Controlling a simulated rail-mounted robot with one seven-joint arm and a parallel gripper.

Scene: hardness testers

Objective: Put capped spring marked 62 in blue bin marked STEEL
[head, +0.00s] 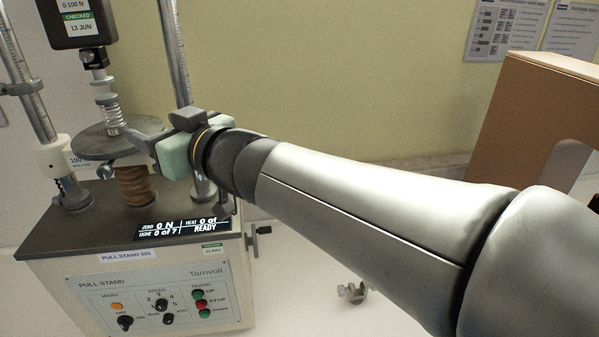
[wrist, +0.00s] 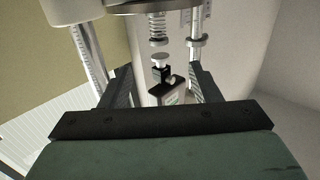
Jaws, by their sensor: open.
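A small pale coil spring (head: 110,112) stands on the round grey plate (head: 88,147) of the pull stand, under the black force gauge (head: 75,22). No mark on the spring is readable, so I cannot tell whether it is 62. My gripper (head: 133,138) is open and empty, with its fingers reaching in from the right at about plate height. In the wrist view, which looks upside down, the spring (wrist: 157,28) shows beyond and between the spread fingers (wrist: 160,72), apart from both. No blue bin shows in either view.
The stand's steel column (head: 175,55) rises close behind my gripper, and a ruled post (head: 25,80) stands at the left. A brown coil (head: 136,186) sits below the plate. A brown box-like frame (head: 510,115) stands at the right. The white bench in front is mostly clear.

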